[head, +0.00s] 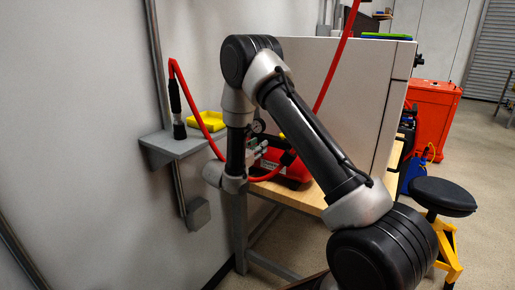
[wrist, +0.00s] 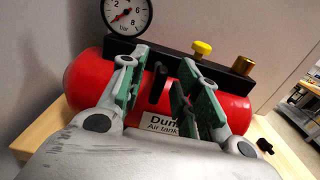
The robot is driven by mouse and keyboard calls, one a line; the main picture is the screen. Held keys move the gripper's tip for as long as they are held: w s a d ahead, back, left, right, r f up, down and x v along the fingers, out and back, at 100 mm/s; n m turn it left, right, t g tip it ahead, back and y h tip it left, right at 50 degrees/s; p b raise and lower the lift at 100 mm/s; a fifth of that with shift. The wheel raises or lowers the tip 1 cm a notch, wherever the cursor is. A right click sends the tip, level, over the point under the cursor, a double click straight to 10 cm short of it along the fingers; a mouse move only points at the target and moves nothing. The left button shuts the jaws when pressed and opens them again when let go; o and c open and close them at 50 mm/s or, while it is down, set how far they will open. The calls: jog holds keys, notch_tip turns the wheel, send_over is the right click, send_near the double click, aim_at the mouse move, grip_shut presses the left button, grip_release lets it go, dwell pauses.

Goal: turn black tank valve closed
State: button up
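The red air tank (wrist: 88,78) lies on a wooden bench, with a black manifold along its top and a label reading "Air tank" on its front. A black valve handle (wrist: 157,86) stands upright in front of the manifold. My gripper (wrist: 163,68) is open, its green-padded fingers on either side of the handle. A gap shows on the handle's left; contact on its right is unclear. In the head view the tank (head: 290,174) is partly hidden by my arm, and my gripper (head: 257,150) is small beside it.
A pressure gauge (wrist: 127,17), yellow knob (wrist: 202,49) and brass fitting (wrist: 243,65) sit on the manifold. A wall shelf (head: 172,147) holds a yellow tray (head: 206,122). A red hose (head: 190,105) loops nearby. A large white panel (head: 345,95) stands behind my arm; a black stool (head: 443,196) is right.

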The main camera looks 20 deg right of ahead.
jog(key=shift+c, duration=0.5)
grip_shut()
jog(key=shift+m, duration=0.4)
jog(key=shift+s+d+f+m, duration=0.1)
jog(key=shift+s+f+m, duration=0.1)
jog(key=shift+m, duration=2.6)
jog(key=shift+s+d+f+m, duration=0.15)
jog(key=shift+f+m, duration=0.05)
jog(key=shift+m, duration=2.6)
jog(key=shift+s+d+f+m, duration=0.1)
jog(key=shift+s+f+m, duration=0.1)
jog(key=shift+m, duration=2.9)
